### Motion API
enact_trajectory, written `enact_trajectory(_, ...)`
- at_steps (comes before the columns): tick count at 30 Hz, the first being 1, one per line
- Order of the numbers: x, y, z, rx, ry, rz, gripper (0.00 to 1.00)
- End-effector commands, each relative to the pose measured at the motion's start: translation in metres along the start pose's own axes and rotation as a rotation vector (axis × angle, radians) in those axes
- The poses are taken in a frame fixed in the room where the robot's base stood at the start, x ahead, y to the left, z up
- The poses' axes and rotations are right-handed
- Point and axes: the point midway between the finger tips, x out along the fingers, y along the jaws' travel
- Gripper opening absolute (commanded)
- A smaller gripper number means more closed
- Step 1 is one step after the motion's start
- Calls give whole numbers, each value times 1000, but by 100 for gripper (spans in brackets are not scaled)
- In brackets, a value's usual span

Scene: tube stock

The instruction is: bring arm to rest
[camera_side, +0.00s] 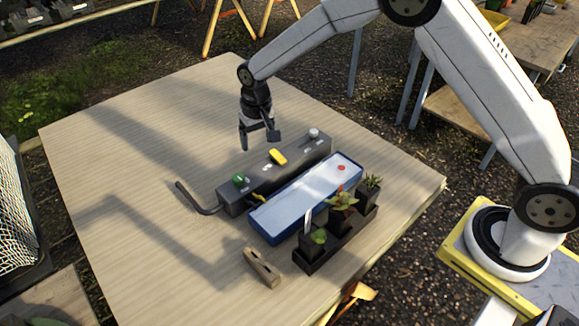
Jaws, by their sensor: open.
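My gripper (259,138) hangs from the white arm above the far middle of the wooden table, fingers pointing down. Its two dark fingers are apart with nothing between them. Below and to the right of it is a long dark grey box (262,178) with a green knob (240,179), a yellow piece (278,156) and a light grey knob (313,133) along its top. The gripper appears clear of the box.
A blue tray (262,233) with a red spot (341,168) lies beside the box. A black planter (339,240) with small plants stands in front. A wooden block (262,267) and a dark bent bar (196,199) lie nearby. The left of the table (120,170) is clear.

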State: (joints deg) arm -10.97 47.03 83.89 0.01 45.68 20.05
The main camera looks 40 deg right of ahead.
Motion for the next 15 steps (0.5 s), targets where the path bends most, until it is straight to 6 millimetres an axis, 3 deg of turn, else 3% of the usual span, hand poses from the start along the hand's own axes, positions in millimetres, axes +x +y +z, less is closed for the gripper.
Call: enact_trajectory(15, -56, 73, 85, -72, 83, -13, 84)
